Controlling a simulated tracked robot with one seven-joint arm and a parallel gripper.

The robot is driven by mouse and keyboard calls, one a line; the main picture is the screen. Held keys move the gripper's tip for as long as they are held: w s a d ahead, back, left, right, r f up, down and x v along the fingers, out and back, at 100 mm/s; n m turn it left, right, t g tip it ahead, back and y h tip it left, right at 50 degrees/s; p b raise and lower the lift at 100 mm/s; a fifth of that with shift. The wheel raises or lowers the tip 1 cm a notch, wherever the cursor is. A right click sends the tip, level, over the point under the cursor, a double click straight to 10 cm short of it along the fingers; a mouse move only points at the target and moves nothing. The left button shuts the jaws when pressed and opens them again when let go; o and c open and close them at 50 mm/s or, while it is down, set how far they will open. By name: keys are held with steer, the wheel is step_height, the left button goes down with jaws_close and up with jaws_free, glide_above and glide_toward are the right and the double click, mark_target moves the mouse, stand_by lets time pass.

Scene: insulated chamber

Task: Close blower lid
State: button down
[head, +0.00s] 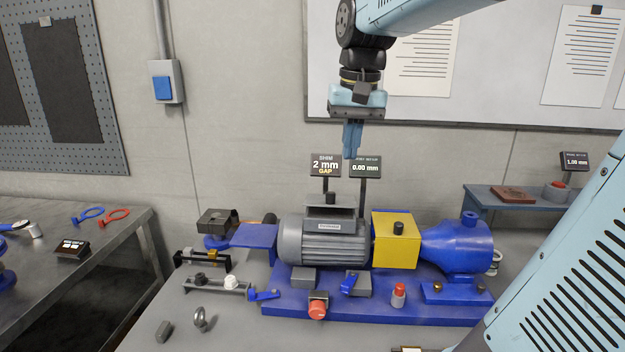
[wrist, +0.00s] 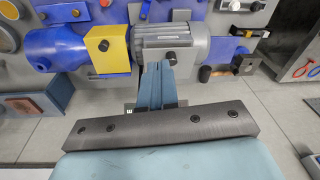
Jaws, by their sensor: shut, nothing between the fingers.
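I cannot pick out a blower or its lid for certain in either view. A grey finned motor (head: 318,243) sits on a blue base (head: 385,306), joined by a yellow cover (head: 397,240) with a black knob to a blue rounded housing (head: 458,246). The motor (wrist: 172,42), yellow cover (wrist: 108,48) and blue housing (wrist: 55,50) also show in the wrist view. My gripper (head: 352,150) is shut and empty, pointing down in the air above the motor and the small displays. Its fingers (wrist: 157,84) show in the wrist view.
Two displays (head: 326,165) stand on posts behind the motor. A red button (head: 317,307), small blocks and brackets (head: 216,286) lie around the base. A second bench (head: 60,270) with tools stands at left, a small blue table (head: 505,199) at right. The air around my gripper is clear.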

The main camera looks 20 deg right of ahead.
mark_target(331, 195)
steer(key=w+d+r+m+g, duration=0.1)
steer(key=w+r+m+g, duration=0.2)
steer(key=w, duration=0.8)
steer(key=shift+n+g+y, duration=0.3)
steer(key=shift+n+g, duration=0.2)
steer(key=x, duration=1.3)
steer(key=shift+w+a+f, duration=0.1)
steer(key=shift+f, duration=0.3)
